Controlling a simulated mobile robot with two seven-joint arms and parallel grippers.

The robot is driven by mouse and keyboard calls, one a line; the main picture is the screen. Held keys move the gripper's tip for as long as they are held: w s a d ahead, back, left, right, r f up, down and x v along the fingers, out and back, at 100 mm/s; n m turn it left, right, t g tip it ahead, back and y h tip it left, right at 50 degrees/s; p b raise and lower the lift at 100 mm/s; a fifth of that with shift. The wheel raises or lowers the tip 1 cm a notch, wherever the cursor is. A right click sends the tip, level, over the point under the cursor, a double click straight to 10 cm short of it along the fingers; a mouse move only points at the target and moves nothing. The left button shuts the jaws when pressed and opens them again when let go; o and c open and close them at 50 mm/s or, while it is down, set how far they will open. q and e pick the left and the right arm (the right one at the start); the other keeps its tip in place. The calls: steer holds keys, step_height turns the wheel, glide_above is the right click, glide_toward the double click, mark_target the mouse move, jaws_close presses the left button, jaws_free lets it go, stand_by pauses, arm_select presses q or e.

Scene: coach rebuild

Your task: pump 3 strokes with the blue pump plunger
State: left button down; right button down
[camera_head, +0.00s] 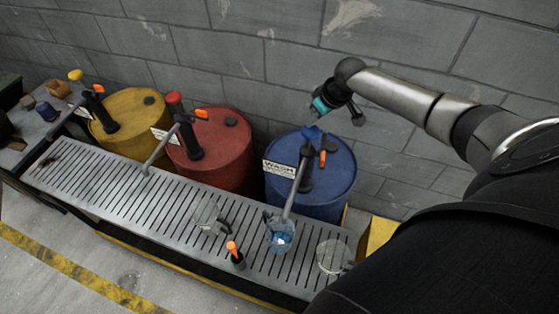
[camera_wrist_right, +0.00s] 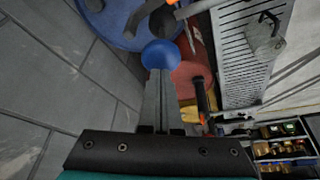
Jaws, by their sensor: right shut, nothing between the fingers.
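The blue pump plunger has a blue knob (camera_head: 312,132) on top of the black pump on the blue drum (camera_head: 338,180). In the right wrist view the round blue knob (camera_wrist_right: 160,54) shows just beyond my fingertips. My right gripper (camera_head: 318,112) is above the knob, with its teal body tilted; its fingers (camera_wrist_right: 159,80) are shut with nothing between them. I cannot tell whether the fingertips touch the knob. The pump's grey spout slopes down to a clear jug (camera_head: 280,236) with some blue liquid in it. My left gripper is not in view.
A red drum (camera_head: 225,150) and a yellow drum (camera_head: 135,125) with similar pumps stand to the left. Clear jugs (camera_head: 209,217) (camera_head: 333,258) and an orange-tipped item (camera_head: 235,253) are on the slotted metal grate (camera_head: 110,190). A block wall (camera_head: 270,60) is behind.

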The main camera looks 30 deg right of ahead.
mark_target(315, 134)
steer(key=shift+s+f+b, duration=0.15)
steer(key=shift+f+b, duration=1.5)
steer(key=shift+f, duration=1.35)
steer(key=shift+a+f, duration=0.1)
steer(key=shift+f, duration=0.15)
steer(key=shift+r+p, duration=3.55)
steer(key=shift+r, duration=0.1)
steer(key=shift+f, duration=0.2)
steer(key=shift+f+b, duration=2.4)
steer(key=shift+f, duration=1)
steer(key=shift+s, duration=0.1)
